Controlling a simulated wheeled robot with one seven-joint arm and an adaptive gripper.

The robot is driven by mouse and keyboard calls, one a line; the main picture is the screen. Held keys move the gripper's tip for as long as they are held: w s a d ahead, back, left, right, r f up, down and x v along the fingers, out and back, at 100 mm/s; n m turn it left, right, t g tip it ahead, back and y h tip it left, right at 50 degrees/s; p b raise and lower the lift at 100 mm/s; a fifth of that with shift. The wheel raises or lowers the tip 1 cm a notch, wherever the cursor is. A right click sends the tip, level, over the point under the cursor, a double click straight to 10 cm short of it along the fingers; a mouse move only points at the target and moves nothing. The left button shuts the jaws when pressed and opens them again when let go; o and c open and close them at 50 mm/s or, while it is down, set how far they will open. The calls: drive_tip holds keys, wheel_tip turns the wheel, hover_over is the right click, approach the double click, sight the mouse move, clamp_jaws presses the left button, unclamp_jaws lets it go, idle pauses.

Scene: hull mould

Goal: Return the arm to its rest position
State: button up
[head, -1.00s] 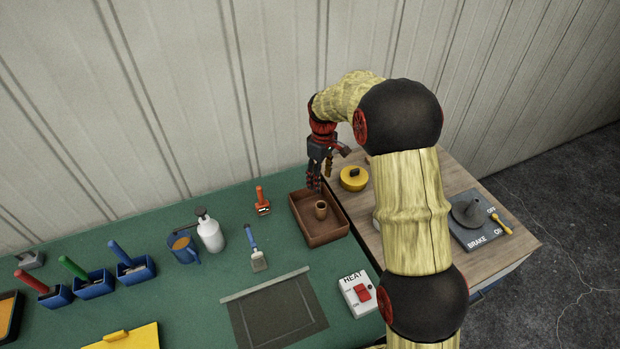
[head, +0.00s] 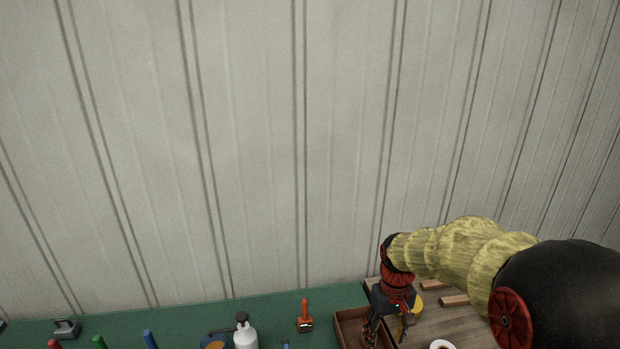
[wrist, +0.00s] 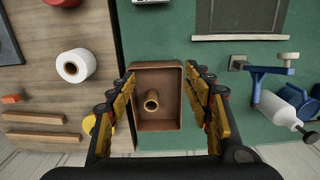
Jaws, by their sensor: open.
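My gripper (head: 386,322) hangs from my arm at the lower right of the head view, over the brown tray (head: 350,322) at the bench's right end. In the wrist view my gripper (wrist: 162,76) has its two yellow-and-black fingers spread wide, with nothing between the tips. The tray (wrist: 171,69) lies below and between the fingers. A small brown cup (wrist: 152,96) stands in it, apart from the fingers. My arm reaches in from the right of the head view, its forearm sloping down to the wrist.
A white bottle (head: 245,335) and an orange-handled tool (head: 305,316) stand left of the tray. A white roll (wrist: 75,65) and wooden strips (wrist: 35,140) lie on the wooden top. The pale wall (head: 250,150) rises behind. Open air lies above the bench.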

drive_tip(key=s+r+m+t+b, duration=0.1)
drive_tip(key=s+r+t+b, duration=0.2)
drive_tip(key=s, duration=0.8)
drive_tip(key=s+r+m+t+b, duration=0.1)
drive_tip(key=s+r+t+b, duration=0.2)
drive_tip(key=s+r, duration=0.4)
drive_tip(key=s, duration=0.5)
drive_tip(key=shift+d+r, duration=0.1)
drive_tip(key=shift+r, duration=0.05)
